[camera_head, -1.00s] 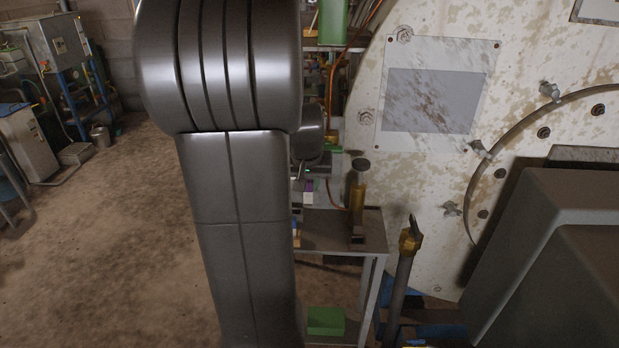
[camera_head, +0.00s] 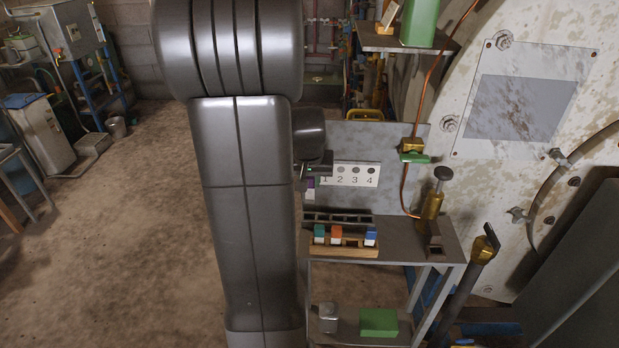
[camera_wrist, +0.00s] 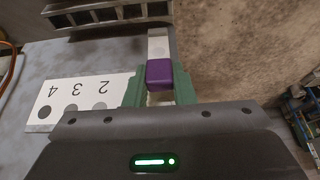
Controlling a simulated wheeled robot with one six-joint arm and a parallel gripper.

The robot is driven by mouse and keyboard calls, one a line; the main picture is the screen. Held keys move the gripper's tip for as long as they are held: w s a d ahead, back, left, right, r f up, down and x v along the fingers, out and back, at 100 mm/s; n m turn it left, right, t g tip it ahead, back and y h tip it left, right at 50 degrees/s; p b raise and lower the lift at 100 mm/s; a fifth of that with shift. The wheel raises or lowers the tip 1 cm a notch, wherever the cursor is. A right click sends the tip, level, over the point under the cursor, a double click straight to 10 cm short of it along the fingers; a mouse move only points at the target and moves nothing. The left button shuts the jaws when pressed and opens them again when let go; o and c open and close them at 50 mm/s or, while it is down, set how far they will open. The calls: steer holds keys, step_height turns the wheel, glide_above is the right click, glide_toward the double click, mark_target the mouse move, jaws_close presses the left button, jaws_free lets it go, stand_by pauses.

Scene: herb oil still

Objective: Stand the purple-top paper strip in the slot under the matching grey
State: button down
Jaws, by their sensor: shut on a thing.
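My gripper (camera_head: 318,172) is shut on the purple-top paper strip (camera_wrist: 159,73), whose white body points away from the wrist camera. In the head view the purple top (camera_head: 311,183) shows small beside my arm. A white card (camera_head: 358,174) numbered 1 to 4 has grey dots above the numbers; 4 looks darkest. In the wrist view the card (camera_wrist: 62,103) shows 2, 3 and 4, while my gripper hides 1. The dark slotted rack (camera_head: 338,219) stands on the bench below the card; its slots (camera_wrist: 98,15) show at the wrist view's top. The strip appears apart from it.
A wooden block (camera_head: 358,252) holds teal-, orange- and blue-topped strips at the bench's (camera_head: 400,248) front. A brass cylinder (camera_head: 430,208) stands on the right. An angled pipe (camera_head: 470,270) and the large white vessel (camera_head: 520,100) bound the right side. Open floor (camera_head: 140,240) lies left.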

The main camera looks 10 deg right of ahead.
mark_target(310, 200)
steer(key=shift+f+b, duration=1.6)
steer(key=shift+f, duration=0.75)
steer(key=shift+f+b, duration=1.35)
steer(key=shift+f, duration=0.1)
steer(key=c, duration=1.1)
jaws_free()
steer(key=shift+c, duration=0.2)
steer(key=shift+r, duration=0.1)
steer(key=p+v, duration=0.1)
steer(key=v, duration=1.2)
steer(key=shift+s+r, duration=0.2)
steer(key=shift+r, duration=0.1)
steer(key=shift+a, duration=0.1)
